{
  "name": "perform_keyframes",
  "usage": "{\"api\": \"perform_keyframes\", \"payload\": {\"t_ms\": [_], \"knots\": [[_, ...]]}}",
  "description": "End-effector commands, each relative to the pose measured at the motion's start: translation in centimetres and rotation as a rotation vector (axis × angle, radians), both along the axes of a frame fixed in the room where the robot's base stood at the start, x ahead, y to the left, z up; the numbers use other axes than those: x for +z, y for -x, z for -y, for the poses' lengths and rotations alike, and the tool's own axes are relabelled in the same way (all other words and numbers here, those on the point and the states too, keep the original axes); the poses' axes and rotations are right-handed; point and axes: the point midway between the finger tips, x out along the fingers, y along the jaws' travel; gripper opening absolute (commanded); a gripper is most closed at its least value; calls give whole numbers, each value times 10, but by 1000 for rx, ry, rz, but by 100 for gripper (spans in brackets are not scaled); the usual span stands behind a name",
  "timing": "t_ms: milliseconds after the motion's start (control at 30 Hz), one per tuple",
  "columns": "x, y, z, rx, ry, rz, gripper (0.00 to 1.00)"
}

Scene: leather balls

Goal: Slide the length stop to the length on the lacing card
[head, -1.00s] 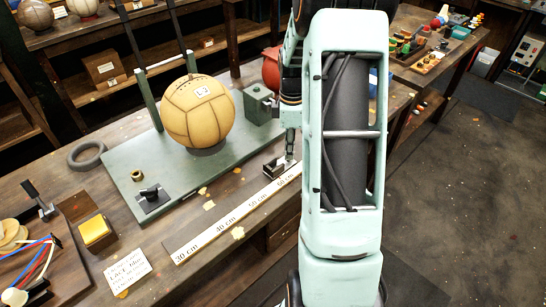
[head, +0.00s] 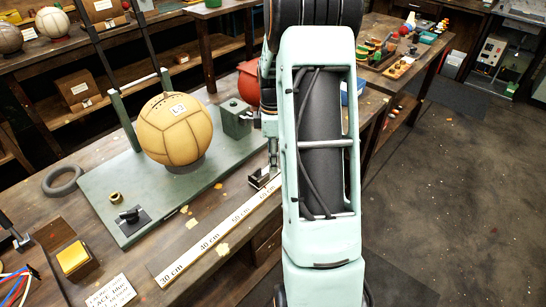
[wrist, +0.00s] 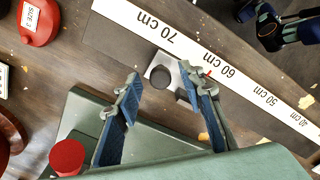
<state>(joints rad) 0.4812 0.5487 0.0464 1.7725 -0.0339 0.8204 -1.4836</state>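The length stop (wrist: 182,84), a metal block with a dark round knob, sits at the ruler (wrist: 225,70) close to the 60 cm mark in the wrist view. A small red mark shows beside that label. In the head view the stop (head: 258,182) is at the far end of the visible ruler (head: 205,244). My gripper (wrist: 165,84) is open, its blue-padded fingers either side of the knob in the picture; the right finger overlaps the stop's right part. I cannot tell whether it touches. The lacing card (head: 112,292) lies front left; its length is unreadable.
A tan ball (head: 175,130) stands on the green board (head: 110,195) beside the ruler. A green block (head: 236,118) and a red object (head: 250,80) are near my gripper. A yellow block (head: 73,258) and grey ring (head: 62,180) lie left.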

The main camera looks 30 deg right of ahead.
Motion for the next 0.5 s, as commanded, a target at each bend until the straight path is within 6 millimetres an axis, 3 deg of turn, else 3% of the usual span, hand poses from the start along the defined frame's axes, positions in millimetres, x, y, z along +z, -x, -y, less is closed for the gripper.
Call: {"api": "perform_keyframes", "payload": {"t_ms": [167, 500], "knots": [[12, -1, 0, 0, 1, 3, 36], [82, -1, 1, 0, 2, 4, 36]]}}
